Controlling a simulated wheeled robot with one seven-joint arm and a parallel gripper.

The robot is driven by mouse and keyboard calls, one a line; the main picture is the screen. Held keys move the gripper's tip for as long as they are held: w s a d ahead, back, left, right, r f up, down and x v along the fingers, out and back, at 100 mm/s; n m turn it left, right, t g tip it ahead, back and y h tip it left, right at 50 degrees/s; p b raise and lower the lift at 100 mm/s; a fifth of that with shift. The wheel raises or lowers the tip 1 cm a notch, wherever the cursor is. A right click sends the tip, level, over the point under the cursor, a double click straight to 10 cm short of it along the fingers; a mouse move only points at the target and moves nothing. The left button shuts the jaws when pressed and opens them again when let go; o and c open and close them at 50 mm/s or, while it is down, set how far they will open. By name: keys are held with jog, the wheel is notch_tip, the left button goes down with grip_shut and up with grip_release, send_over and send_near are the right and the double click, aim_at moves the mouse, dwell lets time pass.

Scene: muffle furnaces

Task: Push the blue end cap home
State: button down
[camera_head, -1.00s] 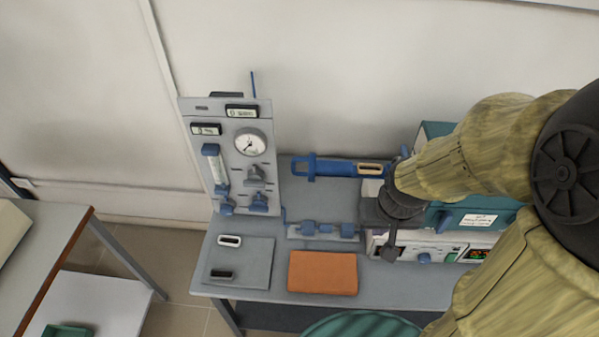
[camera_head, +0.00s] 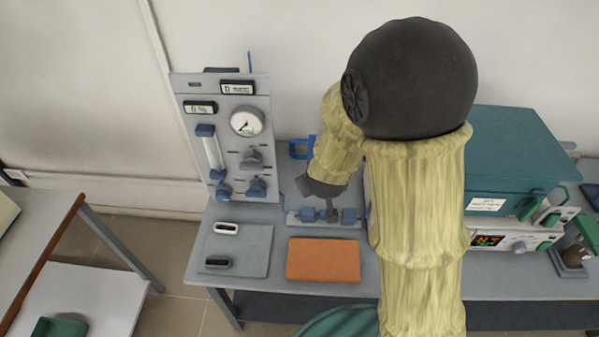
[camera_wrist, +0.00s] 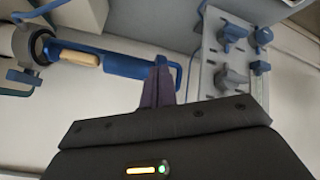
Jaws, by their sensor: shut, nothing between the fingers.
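The blue tube (camera_wrist: 122,65) runs across the wrist view from a dark ring at the furnace side. A tan piece (camera_wrist: 80,58) shows in its window. The blue end cap (camera_wrist: 174,74) is at the tube's other end. In the head view, it (camera_head: 299,149) shows left of my forearm, which hides most of the tube. My gripper (camera_wrist: 157,84) is shut and empty. Its fingers overlap the cap end in the wrist view; I cannot tell whether they touch it. In the head view my gripper (camera_head: 333,213) points down over the bench, near the blue fittings.
A gauge panel (camera_head: 225,130) stands left of the cap. Blue fittings (camera_head: 309,215) sit on a low rack on the bench. An orange block (camera_head: 323,260) and a grey mat (camera_head: 242,243) lie in front. A teal furnace (camera_head: 510,150) stands at right.

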jog(key=a+f+n+t+h+b, duration=0.5)
jog(key=a+n+t, duration=0.4)
jog(key=a, duration=0.2)
jog(key=shift+a+f+b, duration=0.35)
jog(key=shift+f+b, duration=0.2)
jog(key=shift+b, duration=0.05)
jog(key=shift+w, duration=0.15)
jog(key=p, duration=0.2)
send_near(293, 149)
jog(key=x, duration=0.4)
jog(key=shift+w+f, duration=0.1)
jog(key=shift+w, duration=0.05)
jog(key=d, duration=0.2)
jog(key=d+p, duration=0.1)
jog(key=d, duration=0.1)
jog(key=shift+s+f, duration=0.1)
jog(key=shift+s, duration=0.1)
